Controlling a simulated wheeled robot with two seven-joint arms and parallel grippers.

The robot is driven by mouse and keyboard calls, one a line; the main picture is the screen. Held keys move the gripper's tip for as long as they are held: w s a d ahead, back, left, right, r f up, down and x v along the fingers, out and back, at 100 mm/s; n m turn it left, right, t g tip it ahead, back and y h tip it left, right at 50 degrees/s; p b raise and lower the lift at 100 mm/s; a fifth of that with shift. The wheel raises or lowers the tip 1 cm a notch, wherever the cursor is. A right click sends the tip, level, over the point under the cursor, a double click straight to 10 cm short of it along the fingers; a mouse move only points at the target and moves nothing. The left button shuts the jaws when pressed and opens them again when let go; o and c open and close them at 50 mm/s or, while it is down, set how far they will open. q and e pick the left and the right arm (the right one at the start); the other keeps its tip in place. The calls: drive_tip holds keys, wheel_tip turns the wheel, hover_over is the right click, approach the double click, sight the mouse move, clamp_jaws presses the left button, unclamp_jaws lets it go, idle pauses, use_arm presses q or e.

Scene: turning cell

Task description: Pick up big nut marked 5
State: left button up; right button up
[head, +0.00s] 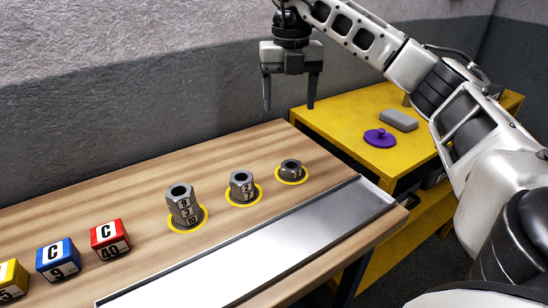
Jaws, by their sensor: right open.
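Grey hex nuts stand in three places on the wooden bench. The left stack (183,206) has several nuts; its labels seem to read 9, 3 and 10. The middle stack (242,187) shows a 2 on its upper nut; the lower label is unclear. A single low nut (291,170) is on the right; its label is too small to read, so I cannot tell which nut is marked 5. My right gripper (289,106) is open and empty, fingers pointing down, in the air above the bench's back right part. My left gripper is not in view.
Yellow rings surround the nuts' bases. A metal plate (270,246) runs along the bench's front. Red (110,237), blue (58,260) and yellow (10,280) lettered blocks sit at left. A yellow table (345,112) at right holds a purple lidded thing (381,138) and a grey block (399,120).

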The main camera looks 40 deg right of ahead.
hover_over(291, 163)
wheel_tip(291, 163, down, 5)
drive_tip(key=f, duration=0.4)
drive_tip(key=shift+s+a+f, duration=0.1)
drive_tip(key=shift+s+a, duration=0.05)
drive_tip(key=shift+a, duration=0.05)
drive_tip(key=shift+f, duration=0.45)
drive_tip(key=f, duration=0.4)
drive_tip(key=shift+d+f+p, duration=0.25)
drive_tip(key=shift+p, duration=0.15)
drive_tip(key=shift+f, duration=0.2)
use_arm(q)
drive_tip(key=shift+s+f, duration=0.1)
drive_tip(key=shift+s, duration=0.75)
use_arm(e)
drive_tip(key=shift+w, duration=0.2)
drive_tip(key=c, duration=1.2)
